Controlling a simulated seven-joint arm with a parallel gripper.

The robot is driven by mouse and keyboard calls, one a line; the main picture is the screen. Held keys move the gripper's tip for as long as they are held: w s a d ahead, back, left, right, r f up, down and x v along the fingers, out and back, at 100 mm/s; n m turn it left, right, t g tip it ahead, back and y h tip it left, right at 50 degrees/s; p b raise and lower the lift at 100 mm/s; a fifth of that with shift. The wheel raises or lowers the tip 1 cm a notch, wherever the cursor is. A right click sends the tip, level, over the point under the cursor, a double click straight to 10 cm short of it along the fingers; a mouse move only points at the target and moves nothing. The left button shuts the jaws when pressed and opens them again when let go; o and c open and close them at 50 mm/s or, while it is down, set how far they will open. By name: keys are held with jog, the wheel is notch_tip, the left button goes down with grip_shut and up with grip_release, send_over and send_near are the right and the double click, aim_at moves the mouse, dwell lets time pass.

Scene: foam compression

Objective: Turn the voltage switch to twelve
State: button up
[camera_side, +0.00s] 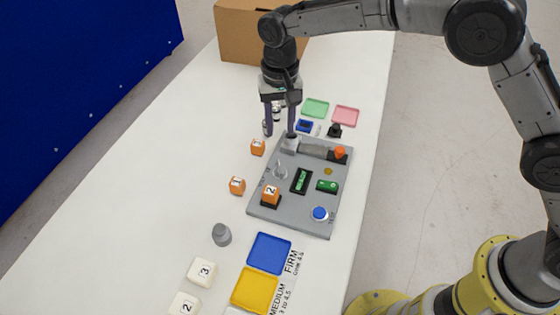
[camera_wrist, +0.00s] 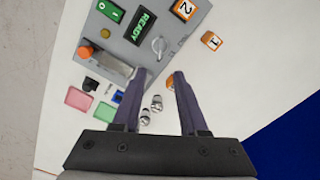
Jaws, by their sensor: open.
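The grey panel (camera_side: 289,215) lies on the white table, and it also shows in the wrist view (camera_wrist: 188,45). A thin, bright metal lever or loop (camera_side: 280,172) stands near its left edge and shows in the wrist view (camera_wrist: 158,46); small markings beside it are unreadable. I cannot tell for certain that this is the voltage switch. A green rocker marked with O and I (camera_wrist: 109,11) sits farther right on the panel. My gripper (camera_side: 279,134) points down, open, above the panel's far-left corner. In the wrist view its fingers (camera_wrist: 161,74) are apart with nothing between them.
The panel carries a READY display (camera_side: 301,181), a blue button (camera_side: 320,213), an orange block marked 2 (camera_side: 270,196) and a grey bar (camera_side: 313,150). Metal pieces (camera_wrist: 150,108) lie beyond it. Blue (camera_side: 269,253) and yellow (camera_side: 255,290) trays lie nearer. Table left of the orange blocks is clear.

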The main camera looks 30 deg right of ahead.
aim_at(280, 166)
notch_tip(280, 166, down, 14)
jog(key=shift+r, duration=0.25)
dwell(0.4)
grip_shut()
